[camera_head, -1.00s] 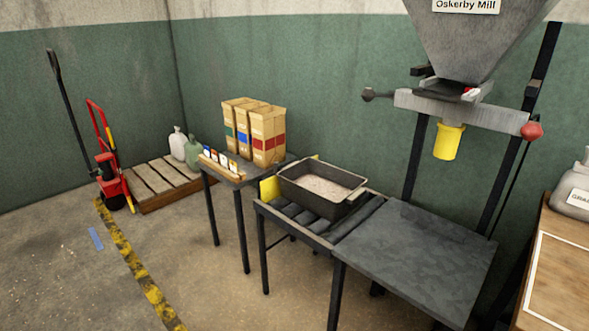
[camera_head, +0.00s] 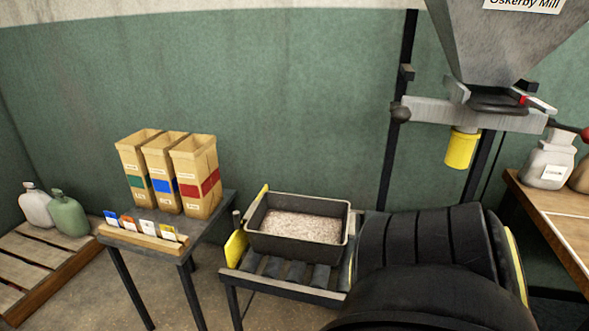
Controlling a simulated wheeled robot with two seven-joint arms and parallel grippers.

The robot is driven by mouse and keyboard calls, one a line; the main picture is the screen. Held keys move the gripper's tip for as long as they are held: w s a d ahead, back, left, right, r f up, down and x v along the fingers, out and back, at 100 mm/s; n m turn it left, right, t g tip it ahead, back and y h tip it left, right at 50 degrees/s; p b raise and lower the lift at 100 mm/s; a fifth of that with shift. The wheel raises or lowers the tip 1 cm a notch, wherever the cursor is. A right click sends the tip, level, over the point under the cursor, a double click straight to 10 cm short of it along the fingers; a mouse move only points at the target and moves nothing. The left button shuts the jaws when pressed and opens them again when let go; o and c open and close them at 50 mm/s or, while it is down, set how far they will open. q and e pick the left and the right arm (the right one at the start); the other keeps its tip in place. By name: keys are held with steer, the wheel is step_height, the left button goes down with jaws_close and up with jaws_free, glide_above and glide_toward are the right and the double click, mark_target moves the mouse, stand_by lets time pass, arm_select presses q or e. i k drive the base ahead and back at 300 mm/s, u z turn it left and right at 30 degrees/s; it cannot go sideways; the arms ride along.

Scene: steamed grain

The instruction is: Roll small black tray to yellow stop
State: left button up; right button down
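The small black tray (camera_head: 298,246) sits upright on the roller stand (camera_head: 290,290) and holds pale grain (camera_head: 301,227). The yellow stop is at the left end of the rollers, with a near plate (camera_head: 235,249) and a far piece (camera_head: 262,194). The tray's left side is close to the stop; I cannot tell whether they touch. A large black ribbed arm link of mine covers the lower right and hides the right end of the rollers. Neither gripper's fingers show.
A small table (camera_head: 212,222) left of the rollers holds three paper bags (camera_head: 165,175) and a card rack (camera_head: 143,238). A hopper with a yellow spout (camera_head: 461,149) hangs at right. A wooden bench (camera_head: 555,215) stands far right.

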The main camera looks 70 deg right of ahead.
mark_target(315, 230)
steer(key=z, duration=0.85)
steer(key=i, duration=0.9)
steer(key=z, duration=0.85)
